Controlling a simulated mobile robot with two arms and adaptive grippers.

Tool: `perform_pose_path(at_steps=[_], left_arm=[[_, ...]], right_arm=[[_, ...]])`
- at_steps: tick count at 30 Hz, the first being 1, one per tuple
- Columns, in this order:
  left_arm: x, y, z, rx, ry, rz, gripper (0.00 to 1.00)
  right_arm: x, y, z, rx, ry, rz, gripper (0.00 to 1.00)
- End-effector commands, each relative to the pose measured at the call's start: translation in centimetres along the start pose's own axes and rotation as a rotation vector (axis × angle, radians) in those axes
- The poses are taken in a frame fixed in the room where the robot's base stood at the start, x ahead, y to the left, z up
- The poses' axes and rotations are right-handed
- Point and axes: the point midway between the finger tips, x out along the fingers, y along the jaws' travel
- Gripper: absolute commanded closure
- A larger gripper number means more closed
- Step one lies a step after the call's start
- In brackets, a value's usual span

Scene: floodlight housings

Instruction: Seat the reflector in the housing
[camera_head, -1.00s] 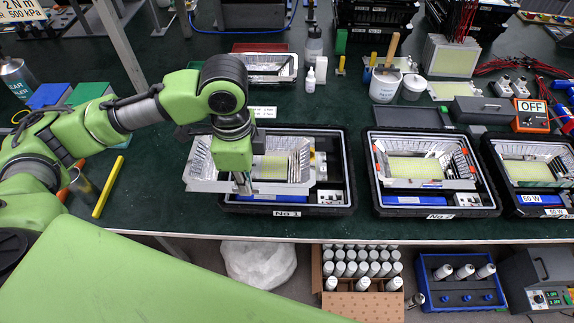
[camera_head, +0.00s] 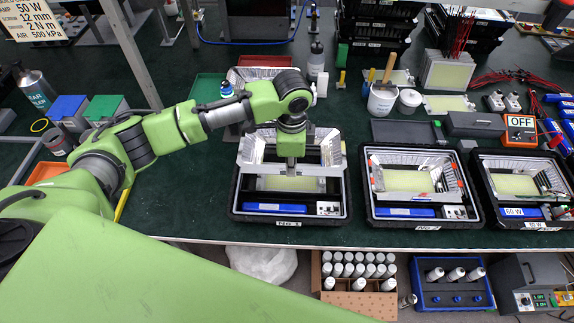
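The reflector (camera_head: 332,151), a shiny silver open frame, is over the housing marked No 1 (camera_head: 236,192), a black rectangular case. Its front rim crosses the case opening, and the yellow panel (camera_head: 285,184) shows in front of and below that rim. It looks raised and set toward the back; I cannot tell whether any edge touches the case. My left gripper (camera_head: 291,166) points down, apparently shut on the reflector's front rim. My wrist hides part of the reflector's back, and the fingertips are small. My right gripper is out of view.
Two similar housings with reflectors stand to the right, the middle one (camera_head: 371,210) and the far right one (camera_head: 483,205). A white pot (camera_head: 382,100) and a grey box (camera_head: 475,124) stand behind them. The table's front edge lies just below the housings. Green mat is bare at the left.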

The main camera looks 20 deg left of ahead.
Motion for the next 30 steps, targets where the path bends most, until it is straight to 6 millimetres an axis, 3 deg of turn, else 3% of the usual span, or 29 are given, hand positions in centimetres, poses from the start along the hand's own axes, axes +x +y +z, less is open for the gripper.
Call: perform_pose_path(at_steps=[8, 15, 30], left_arm=[[-0.1, 0.0, 0.0, 0.0, 0.0, 0.0, 1.0], [-0.4, 0.0, 0.1, 0.0, 0.0, 0.004, 1.0], [5.0, 0.2, 0.1, -0.001, -0.001, 0.005, 1.0]], right_arm=[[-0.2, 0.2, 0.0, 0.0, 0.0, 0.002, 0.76], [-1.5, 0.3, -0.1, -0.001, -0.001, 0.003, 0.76], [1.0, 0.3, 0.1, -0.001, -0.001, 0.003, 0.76]])
